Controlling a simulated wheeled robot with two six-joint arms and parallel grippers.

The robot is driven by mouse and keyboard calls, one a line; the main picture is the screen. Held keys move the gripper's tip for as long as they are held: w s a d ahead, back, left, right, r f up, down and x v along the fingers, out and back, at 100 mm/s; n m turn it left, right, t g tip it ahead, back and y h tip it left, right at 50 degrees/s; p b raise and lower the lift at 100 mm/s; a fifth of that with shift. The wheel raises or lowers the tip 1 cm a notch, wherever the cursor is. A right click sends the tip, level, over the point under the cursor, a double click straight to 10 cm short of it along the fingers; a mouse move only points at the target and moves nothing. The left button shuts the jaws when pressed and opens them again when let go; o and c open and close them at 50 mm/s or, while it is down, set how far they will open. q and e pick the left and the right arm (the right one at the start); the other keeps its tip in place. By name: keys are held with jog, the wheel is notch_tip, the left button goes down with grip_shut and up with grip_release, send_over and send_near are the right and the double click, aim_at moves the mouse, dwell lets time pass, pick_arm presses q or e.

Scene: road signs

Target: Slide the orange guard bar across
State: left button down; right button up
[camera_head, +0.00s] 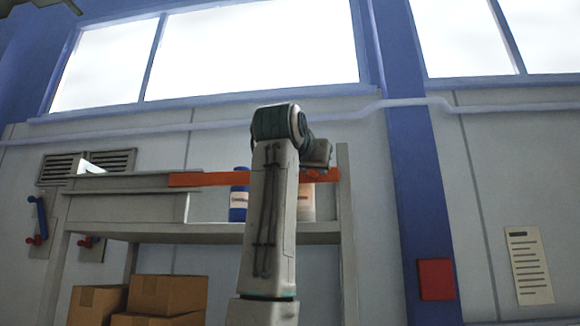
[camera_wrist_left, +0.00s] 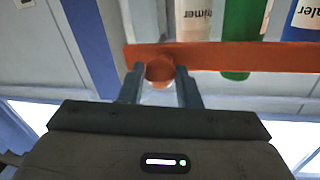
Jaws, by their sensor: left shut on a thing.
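The orange guard bar (camera_head: 212,179) runs level across the front of a grey shelf in the head view, partly hidden behind my left arm. In the left wrist view the bar (camera_wrist_left: 262,57) crosses the top, with a round orange knob (camera_wrist_left: 160,70) near its left end there. My left gripper (camera_wrist_left: 160,86) has one finger on each side of the knob and is shut on it. In the head view the gripper (camera_head: 318,168) is at the right end of the bar, its fingers hard to make out. My right gripper is not in view.
A blue bottle (camera_head: 238,204) and a pale bottle (camera_head: 306,202) stand on the shelf (camera_head: 210,232) behind the bar. A green bottle (camera_wrist_left: 241,32) shows in the wrist view. Cardboard boxes (camera_head: 168,294) are stacked below. A shelf post (camera_head: 346,215) stands just right of the gripper.

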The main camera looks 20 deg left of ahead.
pick_arm(q)
jog(key=d, duration=0.2)
jog(key=shift+w+d, duration=0.3)
jog(key=shift+a, duration=0.1)
jog(key=c, duration=1.3)
grip_release()
jog(key=shift+o, duration=1.2)
jog(key=shift+w+d, duration=0.1)
jog(key=shift+d, duration=0.15)
jog(key=shift+s+a+f, duration=0.1)
jog(key=shift+s, duration=0.15)
jog(key=b, duration=0.6)
send_near(331, 173)
jog(key=s, duration=0.5)
jog(key=shift+s, duration=0.4)
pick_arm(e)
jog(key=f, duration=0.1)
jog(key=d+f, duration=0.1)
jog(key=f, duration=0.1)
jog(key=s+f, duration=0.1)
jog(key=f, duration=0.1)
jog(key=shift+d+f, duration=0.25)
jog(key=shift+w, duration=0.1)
